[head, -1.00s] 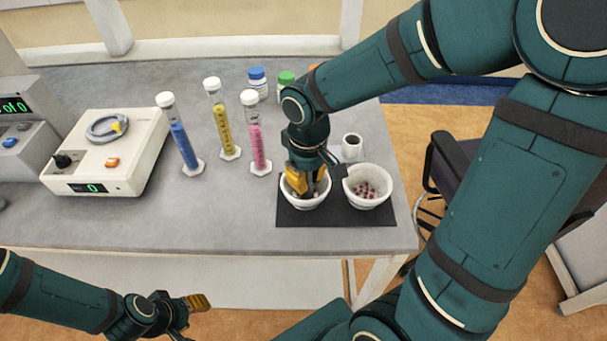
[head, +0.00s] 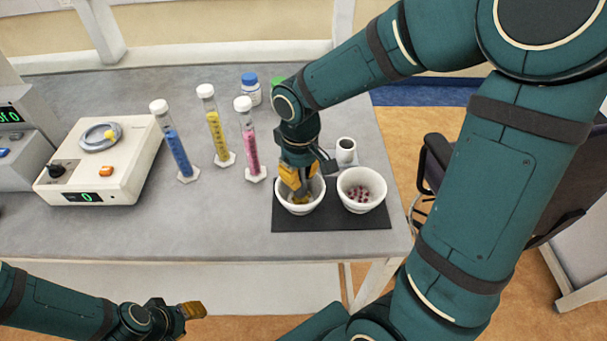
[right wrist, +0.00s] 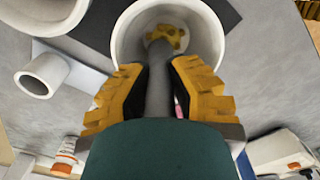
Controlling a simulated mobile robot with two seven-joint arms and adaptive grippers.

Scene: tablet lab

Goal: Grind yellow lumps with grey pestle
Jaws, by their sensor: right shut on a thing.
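My right gripper (head: 299,186) is shut on the grey pestle (right wrist: 159,80) and reaches down into the left white mortar (head: 300,209). In the right wrist view, the pestle's lower end is inside this mortar (right wrist: 216,58), beside the yellow lumps (right wrist: 172,34). I cannot tell whether it touches them. In the head view my fingers hide most of the pestle and lumps. The right white mortar (head: 343,187) holds several dark red lumps (head: 361,194). My left gripper (head: 193,310) is low in front of the table, away from the mortars; its jaw opening is unclear.
Both mortars stand on a black mat (head: 325,218) near the table's right end. A small white cup (head: 346,146) is behind them. Blue (head: 178,152), yellow (head: 215,135) and pink (head: 251,150) cylinders stand to the left, beyond them a white device (head: 120,180). The front middle tabletop is clear.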

